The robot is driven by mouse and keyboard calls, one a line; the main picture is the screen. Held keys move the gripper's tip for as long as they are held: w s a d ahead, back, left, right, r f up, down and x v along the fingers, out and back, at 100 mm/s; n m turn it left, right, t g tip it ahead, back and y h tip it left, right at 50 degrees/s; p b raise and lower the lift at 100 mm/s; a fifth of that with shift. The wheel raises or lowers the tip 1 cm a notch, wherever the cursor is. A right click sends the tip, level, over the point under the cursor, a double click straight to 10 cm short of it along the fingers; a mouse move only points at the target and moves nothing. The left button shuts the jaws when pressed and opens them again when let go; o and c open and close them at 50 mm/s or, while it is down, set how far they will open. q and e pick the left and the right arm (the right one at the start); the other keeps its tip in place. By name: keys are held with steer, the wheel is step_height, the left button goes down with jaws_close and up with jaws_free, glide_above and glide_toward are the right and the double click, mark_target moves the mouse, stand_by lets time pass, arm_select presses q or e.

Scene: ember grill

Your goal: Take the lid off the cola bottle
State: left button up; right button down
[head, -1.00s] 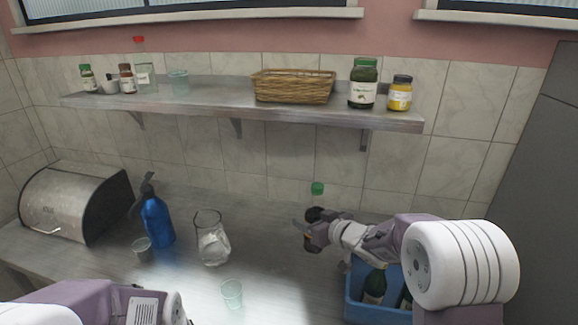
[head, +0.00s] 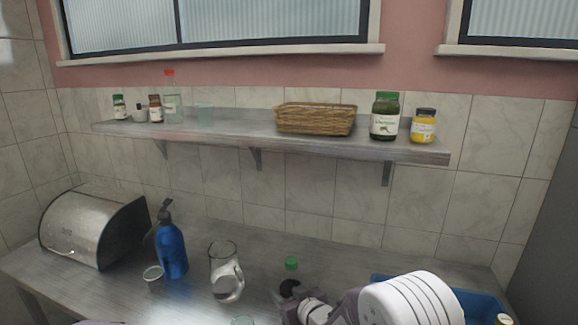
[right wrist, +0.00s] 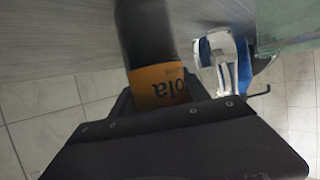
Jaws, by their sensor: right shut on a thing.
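The cola bottle (head: 290,287) is dark with a green lid (head: 291,263), and the lid is on its top. In the head view it stands about upright near the bottom edge, right of the glass jug. My right gripper (head: 293,309) is shut around the bottle below its neck, partly hidden by the frame edge and my arm. In the right wrist view the bottle's orange label (right wrist: 158,85) shows between the jaws, and the lid is out of frame. My left gripper is out of view; only a sliver of my left arm shows at the bottom left.
A glass jug (head: 226,277), a blue siphon bottle (head: 171,251) and a small cup (head: 153,279) stand left of the bottle. A bread bin (head: 90,232) is at far left. A blue crate (head: 480,301) is at right. A shelf (head: 300,140) runs above the counter.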

steer(key=shift+s+r+p, duration=0.1)
steer(key=shift+r+p, duration=0.7)
steer(key=shift+f, duration=0.2)
steer(key=s+d+r+n+g+y, duration=0.2)
steer(key=s+r, duration=0.4)
steer(key=s, duration=0.3)
steer(key=shift+s+d+r+n+y, duration=0.2)
steer(key=shift+d+n+y, duration=0.45)
steer(key=shift+d, duration=0.75)
